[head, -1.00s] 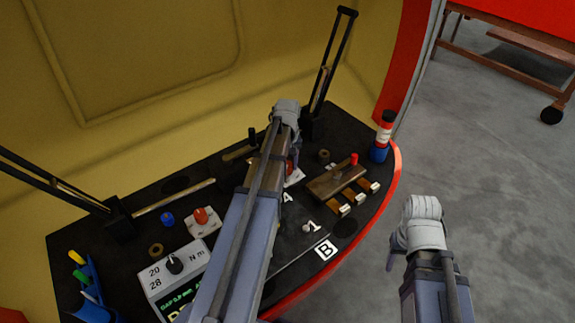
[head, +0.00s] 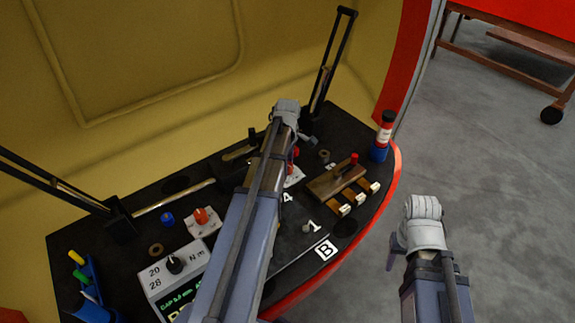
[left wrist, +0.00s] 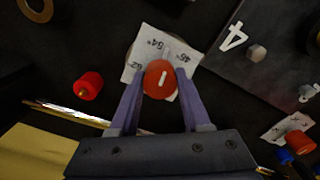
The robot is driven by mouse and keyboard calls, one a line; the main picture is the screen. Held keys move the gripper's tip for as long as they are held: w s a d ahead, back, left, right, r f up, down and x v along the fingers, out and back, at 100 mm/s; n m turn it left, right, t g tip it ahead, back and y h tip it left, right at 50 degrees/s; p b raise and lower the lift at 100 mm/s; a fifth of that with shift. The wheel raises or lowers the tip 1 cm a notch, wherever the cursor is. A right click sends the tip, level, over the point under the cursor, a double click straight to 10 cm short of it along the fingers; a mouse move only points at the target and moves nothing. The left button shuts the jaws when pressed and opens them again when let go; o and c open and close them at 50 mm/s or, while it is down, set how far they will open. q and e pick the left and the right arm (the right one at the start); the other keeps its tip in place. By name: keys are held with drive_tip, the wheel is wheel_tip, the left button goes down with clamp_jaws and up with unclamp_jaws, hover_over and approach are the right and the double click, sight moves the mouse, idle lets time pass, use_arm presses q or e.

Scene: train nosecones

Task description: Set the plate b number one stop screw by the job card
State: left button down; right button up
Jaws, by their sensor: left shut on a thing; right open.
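My left gripper (left wrist: 160,73) is shut on a round orange-red knob (left wrist: 162,85) with a white pointer mark. In the head view my left arm hides part of this dial. Plate B (head: 283,262) lies on the dark desk, with a white B label (head: 326,250) at its edge. A small screw head (head: 306,228) sits beside its white 1. Near a white 4 is another screw head (left wrist: 257,52). My right gripper (head: 392,258) is open and empty, right of the desk, above the floor.
A grey box (head: 172,268) marked 20, 28 and Nm has a dial and green display, partly hidden. A second orange-red knob (head: 201,215) sits to the left. Black uprights (head: 333,60) rise behind.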

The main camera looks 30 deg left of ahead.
use_arm(q)
drive_tip(key=n, duration=0.4)
drive_tip(key=shift+n, duration=0.4)
idle(0.4)
drive_tip(key=shift+c, duration=1.8)
unclamp_jaws()
drive_tip(key=shift+r, duration=0.1)
wheel_tip(320, 180, up, 8)
drive_tip(key=p, duration=0.8)
drive_tip(key=shift+f, duration=0.2)
